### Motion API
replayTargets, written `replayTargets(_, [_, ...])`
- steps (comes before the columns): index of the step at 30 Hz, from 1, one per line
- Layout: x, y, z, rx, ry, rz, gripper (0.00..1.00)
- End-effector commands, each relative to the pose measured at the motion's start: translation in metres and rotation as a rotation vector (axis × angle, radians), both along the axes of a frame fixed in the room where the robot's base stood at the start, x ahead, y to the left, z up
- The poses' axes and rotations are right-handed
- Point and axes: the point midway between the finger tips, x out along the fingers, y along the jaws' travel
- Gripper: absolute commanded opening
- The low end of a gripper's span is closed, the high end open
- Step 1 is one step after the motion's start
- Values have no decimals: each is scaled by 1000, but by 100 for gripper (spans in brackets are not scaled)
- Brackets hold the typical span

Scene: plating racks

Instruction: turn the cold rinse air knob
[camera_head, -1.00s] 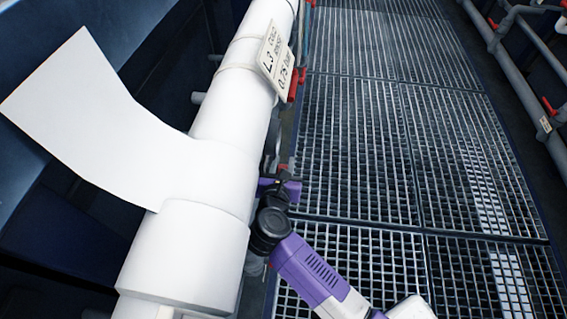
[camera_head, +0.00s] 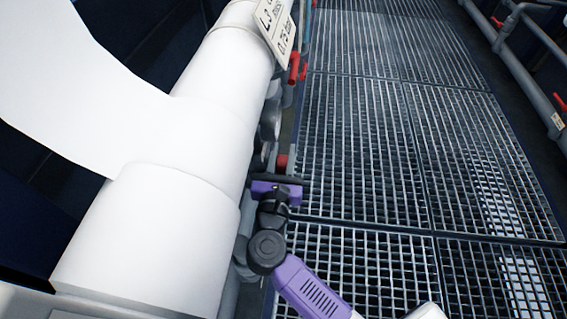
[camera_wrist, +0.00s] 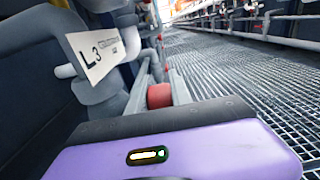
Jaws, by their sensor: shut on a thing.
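A red knob (camera_wrist: 160,95) sits between the two grey fingers of my gripper (camera_wrist: 158,84) in the wrist view, just beyond the purple palm. In the head view the red knob (camera_head: 282,161) shows just past my gripper (camera_head: 280,170), beside the large white pipe. My gripper is shut on this knob. The palm hides part of the knob and its mount. I cannot read a label on the knob that names it as cold rinse air.
A large white pipe (camera_head: 170,225) fills the left side. A white sign marked L3 (camera_wrist: 95,54) hangs near the knob. Red handles (camera_head: 294,68) sit farther along the pipework. Open grating floor (camera_head: 390,150) lies to the right, with more pipes (camera_head: 520,65) at its far side.

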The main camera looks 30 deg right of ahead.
Motion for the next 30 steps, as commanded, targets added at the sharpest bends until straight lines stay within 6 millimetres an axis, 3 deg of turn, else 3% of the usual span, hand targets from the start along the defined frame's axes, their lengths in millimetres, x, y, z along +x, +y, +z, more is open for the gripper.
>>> replayTargets(1, [-1, 1, -8, -16, -20, 1, 0])
replayTargets(12, [-2, 2, 1, -95, -130, -1, 0])
replayTargets(27, [-2, 1, 3, -106, -147, -1, 0])
replayTargets(28, [-2, 1, 3, -106, -147, -1, 27])
replayTargets(30, [-2, 1, 3, -106, -147, -1, 35])
